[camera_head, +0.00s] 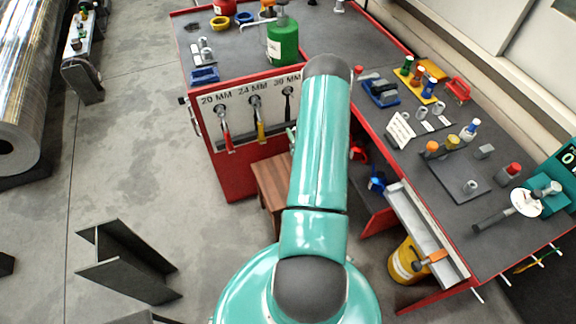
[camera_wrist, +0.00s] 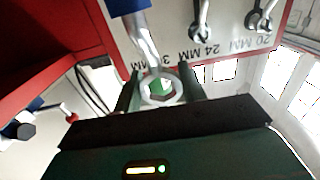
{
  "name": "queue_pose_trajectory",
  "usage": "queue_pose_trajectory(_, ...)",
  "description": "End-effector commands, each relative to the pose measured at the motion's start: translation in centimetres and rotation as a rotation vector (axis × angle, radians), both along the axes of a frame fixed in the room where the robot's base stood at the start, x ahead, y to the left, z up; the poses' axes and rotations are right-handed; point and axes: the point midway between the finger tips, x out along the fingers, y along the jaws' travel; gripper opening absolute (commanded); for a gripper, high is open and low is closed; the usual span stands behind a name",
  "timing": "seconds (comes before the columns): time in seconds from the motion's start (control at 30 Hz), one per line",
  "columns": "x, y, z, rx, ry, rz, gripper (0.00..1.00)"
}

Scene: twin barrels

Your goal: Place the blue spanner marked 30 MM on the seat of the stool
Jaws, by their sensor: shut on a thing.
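My gripper (camera_wrist: 160,90) is shut on the ring end of the blue-handled spanner (camera_wrist: 145,42). The metal ring lies between the two fingers, and the blue handle runs off the top of the wrist view. The spanner is in front of the panel's 30 MM label, which it partly covers; I cannot tell whether it touches the hook. In the head view my arm hides the spanner and most of the gripper. The wooden stool (camera_head: 270,182) stands below the panel, its right side hidden by my arm.
A red spanner (camera_head: 226,133) and a yellow spanner (camera_head: 261,128) hang on the red bench's white panel (camera_head: 237,108). The right bench (camera_head: 445,165) is crowded with small items. A steel beam (camera_head: 125,262) lies at lower left; the floor left of the stool is clear.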

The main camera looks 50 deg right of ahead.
Motion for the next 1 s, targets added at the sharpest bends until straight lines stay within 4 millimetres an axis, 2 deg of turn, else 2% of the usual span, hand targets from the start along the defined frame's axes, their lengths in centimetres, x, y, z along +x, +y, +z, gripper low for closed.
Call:
queue_pose_trajectory(0.03, -1.2, 2.2, -0.4, 0.009, 0.003, 0.001, 0.21)
queue_pose_trajectory(0.1, -2.7, 5.0, -0.4, 0.009, 0.002, 0.002, 0.21)
queue_pose_trajectory(0.2, -4.7, 8.4, -0.1, 0.007, 0.0, -0.003, 0.21)
queue_pose_trajectory(0.3, -6.1, 10.9, 0.4, 0.006, -0.002, -0.01, 0.21)
queue_pose_trajectory(0.4, -6.9, 12.1, 0.8, 0.003, -0.003, -0.014, 0.21)
queue_pose_trajectory(0.57, -6.0, 11.4, 0.3, -0.002, -0.006, -0.015, 0.21)
queue_pose_trajectory(0.9, -0.9, 5.8, -3.1, -0.001, -0.005, -0.015, 0.21)
queue_pose_trajectory(1.0, 0.1, 4.7, -5.0, 0.002, -0.003, -0.016, 0.21)
